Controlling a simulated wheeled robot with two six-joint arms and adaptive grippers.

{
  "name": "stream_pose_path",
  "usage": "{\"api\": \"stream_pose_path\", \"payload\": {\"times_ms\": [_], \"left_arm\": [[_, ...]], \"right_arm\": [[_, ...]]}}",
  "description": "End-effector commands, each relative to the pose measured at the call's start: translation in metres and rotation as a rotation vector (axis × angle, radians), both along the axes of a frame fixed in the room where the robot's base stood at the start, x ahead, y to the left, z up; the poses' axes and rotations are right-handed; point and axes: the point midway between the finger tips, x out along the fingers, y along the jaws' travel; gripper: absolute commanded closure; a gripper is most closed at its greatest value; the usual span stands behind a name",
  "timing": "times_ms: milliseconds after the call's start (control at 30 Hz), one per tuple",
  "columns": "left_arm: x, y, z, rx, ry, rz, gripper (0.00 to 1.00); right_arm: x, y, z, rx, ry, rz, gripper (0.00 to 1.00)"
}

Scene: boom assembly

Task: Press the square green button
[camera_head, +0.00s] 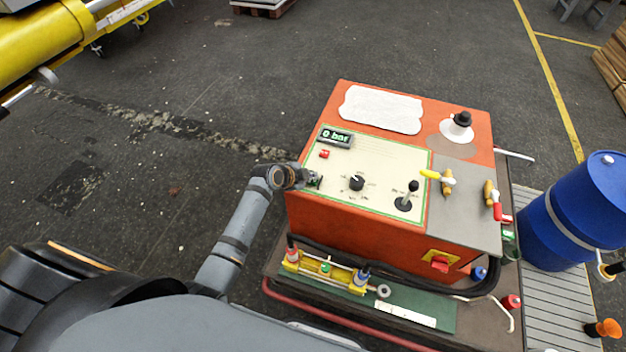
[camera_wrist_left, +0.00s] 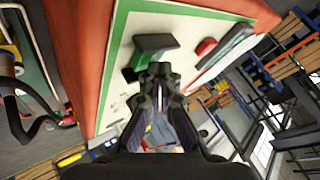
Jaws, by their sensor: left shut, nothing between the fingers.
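The orange box (camera_head: 350,215) carries a cream control panel (camera_head: 385,160) with a green border. The square green button (camera_wrist_left: 152,46) shows in the left wrist view, just ahead of my fingertips and partly covered by them. My left gripper also shows in the left wrist view (camera_wrist_left: 160,72), shut and empty. Its tips are very close to the button; I cannot tell whether they touch it. My right gripper is not in view.
A red button (camera_head: 324,154) and a "0 bar" display (camera_head: 336,137) sit close by on the panel. A black knob (camera_head: 356,182) and a joystick (camera_head: 407,196) are to the right. A blue barrel (camera_head: 570,215) stands at right.

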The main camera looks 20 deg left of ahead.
Motion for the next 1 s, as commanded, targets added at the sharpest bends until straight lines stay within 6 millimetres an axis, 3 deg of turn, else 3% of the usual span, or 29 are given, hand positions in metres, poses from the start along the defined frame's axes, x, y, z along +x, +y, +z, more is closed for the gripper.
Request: {"api": "stream_pose_path", "payload": {"times_ms": [700, 1000], "left_arm": [[0.000, 0.000, -0.006, 0.000, 0.002, -0.001, 1.00], [0.000, 0.000, 0.007, 0.001, 0.001, 0.000, 1.00]], "right_arm": [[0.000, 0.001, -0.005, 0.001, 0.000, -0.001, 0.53], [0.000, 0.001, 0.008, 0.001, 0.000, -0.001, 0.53]]}}
